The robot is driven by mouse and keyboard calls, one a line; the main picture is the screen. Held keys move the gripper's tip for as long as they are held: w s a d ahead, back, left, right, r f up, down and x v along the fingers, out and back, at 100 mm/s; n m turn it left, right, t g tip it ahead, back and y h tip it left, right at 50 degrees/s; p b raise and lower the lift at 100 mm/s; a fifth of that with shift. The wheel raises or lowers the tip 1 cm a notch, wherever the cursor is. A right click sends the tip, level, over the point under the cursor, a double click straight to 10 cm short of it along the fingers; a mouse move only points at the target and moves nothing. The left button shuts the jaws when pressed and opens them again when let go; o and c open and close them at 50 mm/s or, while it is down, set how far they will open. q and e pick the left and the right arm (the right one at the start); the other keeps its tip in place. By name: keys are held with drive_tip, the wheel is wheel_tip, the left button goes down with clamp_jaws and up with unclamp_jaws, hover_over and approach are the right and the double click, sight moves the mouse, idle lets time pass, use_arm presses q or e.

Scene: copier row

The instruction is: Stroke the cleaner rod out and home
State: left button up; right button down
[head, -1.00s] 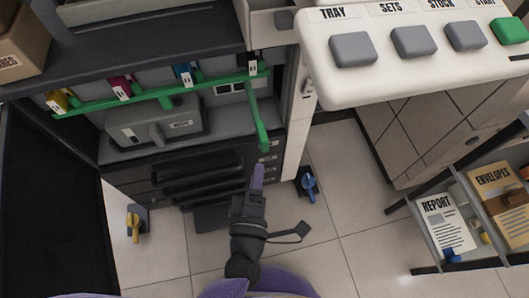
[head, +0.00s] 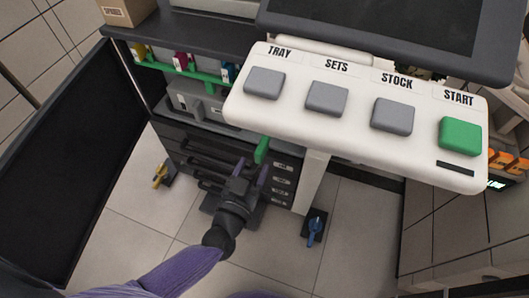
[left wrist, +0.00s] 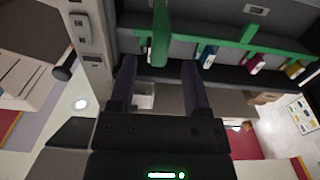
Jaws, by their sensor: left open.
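My left gripper (head: 253,170) is open in front of the copier, its two purple fingers at the lower end of a green lever (head: 262,150). In the left wrist view the lever (left wrist: 160,35) hangs ahead of the gap between the fingers (left wrist: 159,80); I cannot tell whether they touch it. A green bar (left wrist: 260,45) runs across the copier's open front. Labelled coloured tabs sit along it: blue (left wrist: 208,57), magenta (left wrist: 254,63) and yellow (left wrist: 293,69). I cannot tell which part is the cleaner rod. My right gripper is not in view.
A white control panel (head: 350,142) with several buttons covers part of the copier in the head view. The copier's dark door (head: 70,165) stands open at left. Blue (head: 314,228) and yellow (head: 160,174) floor latches stand near the base. The floor between is clear.

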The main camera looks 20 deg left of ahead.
sight(257, 159)
use_arm(q)
drive_tip(key=w, duration=0.2)
drive_tip(key=w+b, duration=0.1)
drive_tip(key=w, duration=0.2)
drive_tip(key=shift+d+f, duration=0.1)
drive_tip(key=shift+f, duration=0.1)
drive_tip(key=shift+w+r, duration=0.15)
drive_tip(key=shift+w, duration=0.1)
drive_tip(key=shift+c, duration=0.3)
clamp_jaws()
idle(0.5)
drive_tip(key=shift+b, duration=0.3)
